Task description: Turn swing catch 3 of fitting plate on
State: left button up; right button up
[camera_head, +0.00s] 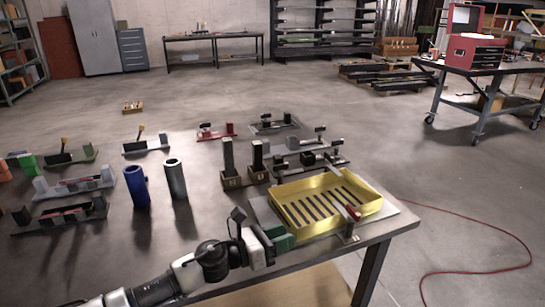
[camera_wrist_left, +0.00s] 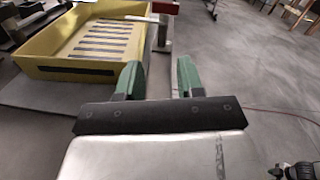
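A yellow slotted tray (camera_head: 283,213) sits on a grey plate (camera_head: 397,211) at the table's right corner; it also shows in the wrist view (camera_wrist_left: 40,72). A grey bar with a red end (camera_head: 353,212) stands at the tray's near right side; the red piece on a metal post (camera_wrist_left: 164,8) shows in the wrist view. Several smaller plates carry upright fittings; I cannot tell which part is swing catch 3. My left gripper (camera_head: 284,237) is beside the tray's near left corner. Its green fingers (camera_wrist_left: 159,76) are apart, with nothing between them. My right gripper is out of view.
A blue cylinder (camera_head: 138,187) and a grey cylinder (camera_head: 175,180) stand left of two wooden-based posts (camera_head: 229,160). A red fitting (camera_head: 216,132) is farther back. The table's near right edge is close to the left gripper, with open floor beyond. A red cable (camera_head: 500,268) lies there.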

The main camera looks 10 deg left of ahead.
aim_at(279, 168)
jog(key=i+j, duration=0.8)
